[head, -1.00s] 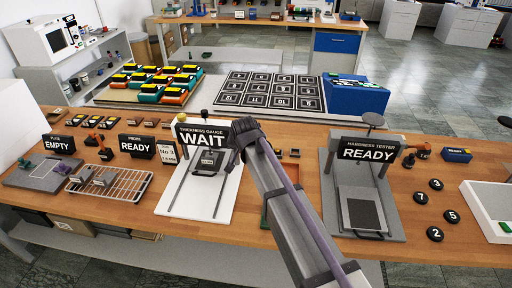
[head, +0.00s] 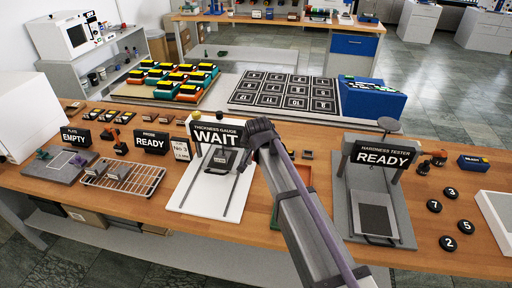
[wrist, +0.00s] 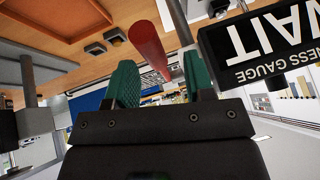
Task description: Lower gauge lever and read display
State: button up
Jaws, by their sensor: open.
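The thickness gauge (head: 177,199) has a white base, two dark rails and a black sign (head: 217,134) reading WAIT. A small dark block (head: 223,160) sits between the rails. My gripper (wrist: 162,82) is open, with two green fingers pointing away from the wrist camera. A red cylindrical bar (wrist: 148,42), which looks like the lever's grip, appears between and beyond the fingertips; I cannot tell whether it touches them. The gauge sign also shows upside down at the right of the wrist view (wrist: 262,48). In the head view my wrist hides the fingers and the lever, just right of the sign.
The hardness tester (head: 404,215), showing READY, stands to the right. A wire rack (head: 145,184) and a plate station showing EMPTY (head: 50,171) are to the left. Several numbered black discs (head: 434,206) lie on the right. A green-edged tray (head: 276,212) lies partly behind my arm.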

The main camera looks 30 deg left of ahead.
jog(key=p+v, duration=0.8)
jog(key=v, duration=0.2)
jog(key=shift+s+d+r, duration=0.1)
jog(key=shift+r, duration=0.05)
jog(key=s+d+f+m+g+h+b, duration=0.1)
jog(key=s+d+f+b, duration=0.1)
jog(key=d, duration=1.6)
jog(key=s+d+f+m+g+h+b, duration=0.1)
jog(key=d+f, duration=0.4)
jog(key=d, duration=1.3)
jog(key=s+d+f+m+g+h+b, duration=0.1)
jog(key=s+d+f+g+h+b, duration=0.1)
jog(key=d, duration=1.7)
jog(key=s+f+g+b, duration=0.1)
jog(key=b, duration=0.1)
jog(key=shift+s+f+m+b, duration=0.2)
jog(key=shift+s+m+b, duration=0.1)
jog(key=shift+s, duration=0.05)
